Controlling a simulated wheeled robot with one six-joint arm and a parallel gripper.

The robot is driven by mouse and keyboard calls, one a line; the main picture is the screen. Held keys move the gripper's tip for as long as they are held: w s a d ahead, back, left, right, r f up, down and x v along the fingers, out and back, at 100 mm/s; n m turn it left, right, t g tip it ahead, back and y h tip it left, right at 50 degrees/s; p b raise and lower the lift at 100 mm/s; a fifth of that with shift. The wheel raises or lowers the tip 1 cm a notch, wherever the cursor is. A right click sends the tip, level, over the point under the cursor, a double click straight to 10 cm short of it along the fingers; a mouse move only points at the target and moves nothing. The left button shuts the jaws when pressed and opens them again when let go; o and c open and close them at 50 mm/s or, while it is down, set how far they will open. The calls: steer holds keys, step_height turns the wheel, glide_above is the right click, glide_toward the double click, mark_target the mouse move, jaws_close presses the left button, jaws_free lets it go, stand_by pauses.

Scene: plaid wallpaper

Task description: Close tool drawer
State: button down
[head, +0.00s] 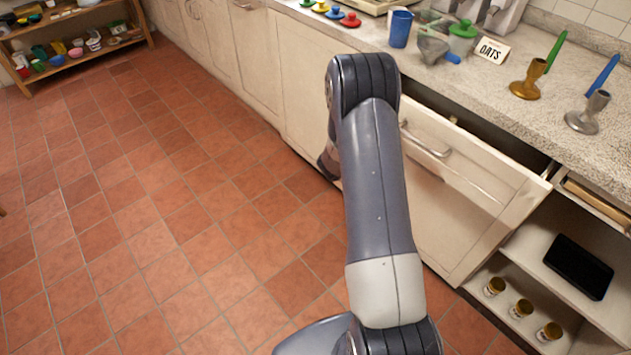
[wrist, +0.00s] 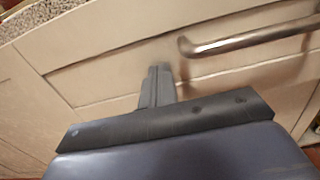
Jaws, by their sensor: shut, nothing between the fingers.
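The tool drawer (head: 470,165) is a cream panelled front below the counter, pulled out, with a dark gap behind its top edge. Its metal bar handle (head: 426,141) also shows in the wrist view (wrist: 245,41). In the wrist view, my gripper (wrist: 158,72) is shut and empty, with its fingertips in front of the cream panel (wrist: 100,62), left of and a little below the handle. I cannot tell whether the fingertips touch the panel. In the head view my arm hides the gripper and the left part of the drawer front.
The grey counter (head: 480,85) above holds a blue cup (head: 400,28), a strainer (head: 433,47), an OATS sign (head: 492,50) and two candle holders (head: 530,78). Right of the drawer, open shelves hold jars (head: 521,308) and a black tablet (head: 578,266). The tiled floor (head: 150,200) at left is clear.

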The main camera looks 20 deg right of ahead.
steer(key=b+x, duration=0.3)
steer(key=x, duration=0.6)
steer(key=shift+d+f, duration=0.1)
steer(key=shift+d, duration=0.05)
steer(key=shift+w+d, duration=0.15)
steer(key=shift+d, duration=0.1)
steer(key=shift+w+d+r, duration=0.1)
steer(key=shift+r, duration=0.15)
steer(key=shift+r, duration=0.1)
steer(key=shift+a, duration=0.4)
steer(key=v, duration=1.3)
steer(key=shift+s+a+f+b, duration=0.25)
steer(key=shift+s+b, duration=0.05)
steer(key=shift+s, duration=0.05)
